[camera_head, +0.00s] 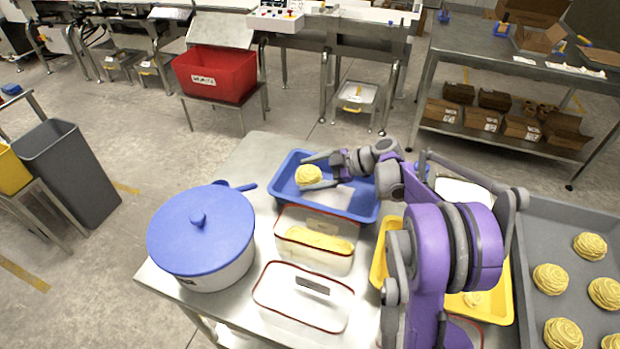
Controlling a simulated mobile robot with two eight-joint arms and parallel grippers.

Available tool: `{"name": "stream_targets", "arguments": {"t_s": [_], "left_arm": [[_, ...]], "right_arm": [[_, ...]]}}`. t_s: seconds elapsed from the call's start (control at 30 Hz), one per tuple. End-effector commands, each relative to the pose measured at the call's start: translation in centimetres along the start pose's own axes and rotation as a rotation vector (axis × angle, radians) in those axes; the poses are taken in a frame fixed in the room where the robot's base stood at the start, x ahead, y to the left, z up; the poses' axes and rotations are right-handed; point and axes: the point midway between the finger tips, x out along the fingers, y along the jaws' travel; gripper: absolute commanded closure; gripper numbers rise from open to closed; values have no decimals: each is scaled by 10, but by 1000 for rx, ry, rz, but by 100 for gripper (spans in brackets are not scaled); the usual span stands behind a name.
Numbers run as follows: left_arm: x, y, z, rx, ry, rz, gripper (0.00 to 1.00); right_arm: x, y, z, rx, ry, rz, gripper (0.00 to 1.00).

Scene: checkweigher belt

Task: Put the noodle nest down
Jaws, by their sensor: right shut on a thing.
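A round yellow noodle nest (308,175) is between the fingers of my right gripper (314,172), which is shut on it. The nest is over the left part of a blue tray (363,208) on the steel table. I cannot tell whether it touches the tray floor. A white, flat item (334,195) lies in the tray beside the nest, partly under the gripper. My right arm covers the tray's right side. Several more nests (550,278) sit in the grey tray (537,209) at the right. My left gripper is not in view.
A white pot with a blue lid (201,230) stands left of the blue tray. Two clear red-rimmed containers (315,252) and (303,297) stand in front. A yellow tray (507,300) lies partly behind my arm. A red bin (214,74) stands beyond the table.

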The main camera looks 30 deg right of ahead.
Motion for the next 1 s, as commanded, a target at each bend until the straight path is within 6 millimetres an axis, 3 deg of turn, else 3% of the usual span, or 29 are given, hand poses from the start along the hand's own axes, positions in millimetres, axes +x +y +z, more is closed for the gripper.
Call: {"name": "stream_targets", "arguments": {"t_s": [0.1, 0.83, 0.87, 0.9, 1.0], "left_arm": [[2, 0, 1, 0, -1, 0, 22], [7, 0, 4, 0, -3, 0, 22], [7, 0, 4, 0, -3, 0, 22], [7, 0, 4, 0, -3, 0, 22], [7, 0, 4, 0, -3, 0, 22]], "right_arm": [[7, -5, 12, 0, 0, 0, 70], [12, -8, 22, 0, 0, 0, 70], [12, -8, 22, 0, 0, 0, 5], [12, -8, 22, 0, 0, 0, 0], [12, -8, 22, 0, 0, 0, 0]]}}
